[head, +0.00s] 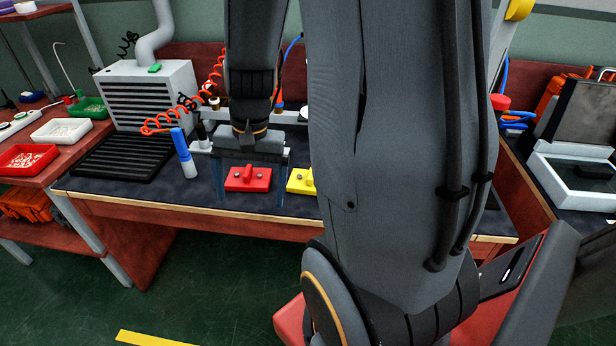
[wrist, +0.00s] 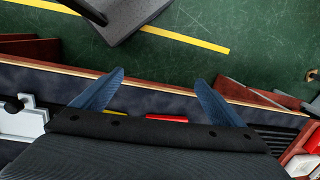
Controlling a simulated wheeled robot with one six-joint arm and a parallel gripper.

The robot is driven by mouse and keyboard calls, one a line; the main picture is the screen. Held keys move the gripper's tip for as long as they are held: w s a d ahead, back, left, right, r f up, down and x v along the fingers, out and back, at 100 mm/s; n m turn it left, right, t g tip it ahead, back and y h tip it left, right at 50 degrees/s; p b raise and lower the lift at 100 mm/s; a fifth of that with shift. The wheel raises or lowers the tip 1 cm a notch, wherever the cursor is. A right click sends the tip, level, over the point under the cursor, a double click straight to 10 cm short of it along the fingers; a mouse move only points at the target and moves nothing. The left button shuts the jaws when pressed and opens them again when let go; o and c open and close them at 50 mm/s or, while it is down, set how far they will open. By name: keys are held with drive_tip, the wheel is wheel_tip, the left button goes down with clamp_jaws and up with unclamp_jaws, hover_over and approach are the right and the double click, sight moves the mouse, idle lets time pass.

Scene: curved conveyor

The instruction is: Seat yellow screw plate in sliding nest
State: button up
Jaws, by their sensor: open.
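The yellow screw plate (head: 301,181) lies on the dark bench top, partly hidden behind my arm. It has a screw on it. A red plate (head: 248,178) with two screws lies to its left. My gripper (head: 252,196) is open, pointing down, and its fingers appear on either side of the red plate in the head view. I cannot tell its height above the bench. In the wrist view my gripper (wrist: 160,78) is open with nothing between the fingertips; a thin red strip (wrist: 167,118) shows at its base. I cannot make out the sliding nest; my arm hides part of the bench.
A black ribbed mat (head: 125,157) and a grey vented box (head: 148,95) are farther left. Small trays (head: 62,131) sit on the left side table. The wooden front edge (head: 190,213) bounds the bench.

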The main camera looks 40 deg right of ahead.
drive_tip(key=w+d+f+m+t+y+p, duration=0.1)
drive_tip(key=w+d+f+m+t+p, duration=0.15)
drive_tip(key=d+m, duration=0.9)
drive_tip(key=m, duration=0.8)
hover_over(312, 173)
drive_tip(key=s, duration=0.2)
drive_tip(key=shift+d+f+n+t, duration=0.25)
drive_tip(key=shift+f+t, duration=0.1)
drive_tip(key=shift+f, duration=0.1)
drive_tip(key=shift+d+f, duration=0.2)
drive_tip(key=shift+d, duration=0.1)
drive_tip(key=shift+w+f+m, duration=0.1)
drive_tip(key=shift+f+m, duration=0.25)
drive_tip(key=shift+m, duration=0.05)
drive_tip(key=shift+p+x, duration=0.55)
drive_tip(key=shift+x, duration=2.9)
drive_tip(key=c, duration=1.3)
